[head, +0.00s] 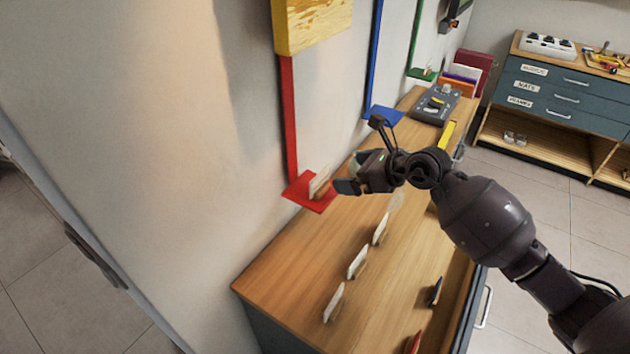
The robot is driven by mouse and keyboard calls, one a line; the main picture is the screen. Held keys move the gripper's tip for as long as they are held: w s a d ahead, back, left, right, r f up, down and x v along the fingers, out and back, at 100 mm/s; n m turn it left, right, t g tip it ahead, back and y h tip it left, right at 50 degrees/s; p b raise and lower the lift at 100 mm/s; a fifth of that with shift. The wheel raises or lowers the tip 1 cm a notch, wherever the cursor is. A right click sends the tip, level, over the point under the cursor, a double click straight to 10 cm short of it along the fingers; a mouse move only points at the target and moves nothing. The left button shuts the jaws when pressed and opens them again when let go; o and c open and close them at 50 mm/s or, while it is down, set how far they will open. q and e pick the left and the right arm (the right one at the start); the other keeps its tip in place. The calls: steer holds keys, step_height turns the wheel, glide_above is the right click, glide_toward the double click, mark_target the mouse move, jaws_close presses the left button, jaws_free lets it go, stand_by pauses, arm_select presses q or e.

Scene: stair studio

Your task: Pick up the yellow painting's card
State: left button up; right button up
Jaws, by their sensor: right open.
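The yellow painting (310,22) hangs on the wall at the top. A red strip (289,115) runs down from it to a red pad (303,193) on the wooden cabinet top. A small pale card (319,182) stands on this pad, leaning slightly. My right gripper (348,173) is open and empty, just right of that card, its fingers pointing left toward it. I cannot tell whether a finger touches the card. My left gripper is not in view.
Several pale cards (357,262) stand in a row on the cabinet top (285,278). A dark blue card (436,291) and a red one (414,343) are near its right edge. A blue pad (384,114) and a grey device (436,104) lie behind.

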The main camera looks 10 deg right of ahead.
mark_target(321, 173)
steer(key=shift+p+x, duration=0.65)
steer(key=shift+x, duration=3.95)
steer(key=shift+r, duration=0.1)
steer(key=c, duration=0.6)
steer(key=shift+o, duration=0.2)
